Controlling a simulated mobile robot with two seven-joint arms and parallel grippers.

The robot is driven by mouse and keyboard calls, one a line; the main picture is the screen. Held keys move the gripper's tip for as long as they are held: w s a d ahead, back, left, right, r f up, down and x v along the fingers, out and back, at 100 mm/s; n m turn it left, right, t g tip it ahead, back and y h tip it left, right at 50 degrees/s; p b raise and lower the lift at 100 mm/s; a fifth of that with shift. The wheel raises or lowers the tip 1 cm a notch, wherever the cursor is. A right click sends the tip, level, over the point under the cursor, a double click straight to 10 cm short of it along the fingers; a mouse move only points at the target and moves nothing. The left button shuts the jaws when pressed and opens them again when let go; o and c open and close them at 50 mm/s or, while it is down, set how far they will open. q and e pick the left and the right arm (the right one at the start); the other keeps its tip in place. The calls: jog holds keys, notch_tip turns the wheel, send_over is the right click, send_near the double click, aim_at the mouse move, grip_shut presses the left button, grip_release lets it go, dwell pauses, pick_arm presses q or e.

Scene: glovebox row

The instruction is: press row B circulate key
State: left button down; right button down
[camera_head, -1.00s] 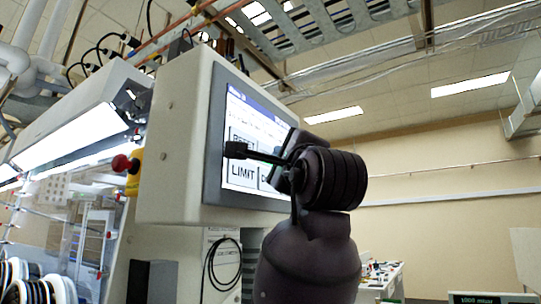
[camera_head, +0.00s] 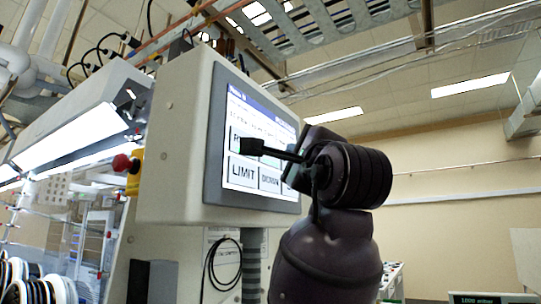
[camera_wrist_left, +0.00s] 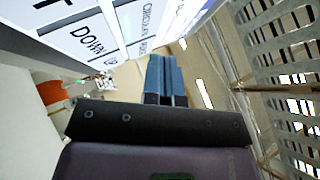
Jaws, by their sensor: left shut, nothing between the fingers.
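The touch screen (camera_head: 240,110) is on the side of a pale control box and shows white keys. In the head view the LIMIT key (camera_head: 243,171) and a DOWN key (camera_head: 270,182) are readable. The key above LIMIT is mostly covered by my gripper. My left gripper (camera_head: 247,147) is shut and empty, in front of the screen; I cannot tell whether it touches. In the left wrist view its shut fingers (camera_wrist_left: 165,72) are beside the screen's edge. A key there that seems to read CIRCULATE (camera_wrist_left: 143,18) lies up and left of the fingertips. My right gripper is not in view.
A red emergency knob (camera_head: 122,163) on a yellow base sticks out from the left of the pale control box (camera_head: 170,150). A black cable (camera_head: 222,265) hangs below the box. A slatted metal tray (camera_head: 280,35) runs overhead. The space right of my arm is open.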

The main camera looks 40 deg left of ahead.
pick_arm(q)
jog(key=d, duration=0.4)
jog(key=shift+w, duration=0.1)
dwell(1.1)
